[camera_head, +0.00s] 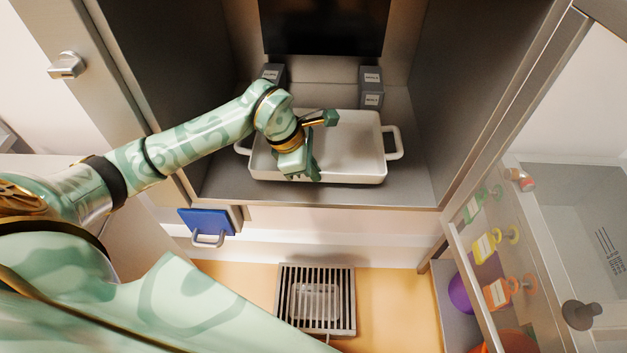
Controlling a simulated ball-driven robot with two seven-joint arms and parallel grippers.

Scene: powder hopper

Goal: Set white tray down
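The white tray (356,148) is rectangular, with a loop handle at its left and right ends. It rests level on the grey floor of the open cabinet, and its inside looks empty. My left gripper (320,145) is over the left half of the tray, with its fingers spread apart and nothing between them. The gripper and wrist hide part of the tray's left side and front rim. I cannot tell whether a finger touches the tray. My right gripper is not in view.
Small grey labelled blocks stand behind the tray, at left (273,73) and right (371,86). Cabinet walls close in on both sides. Below are a blue hanging piece (206,222) and a slatted grate (345,301). Coloured labelled items (486,246) stand at right.

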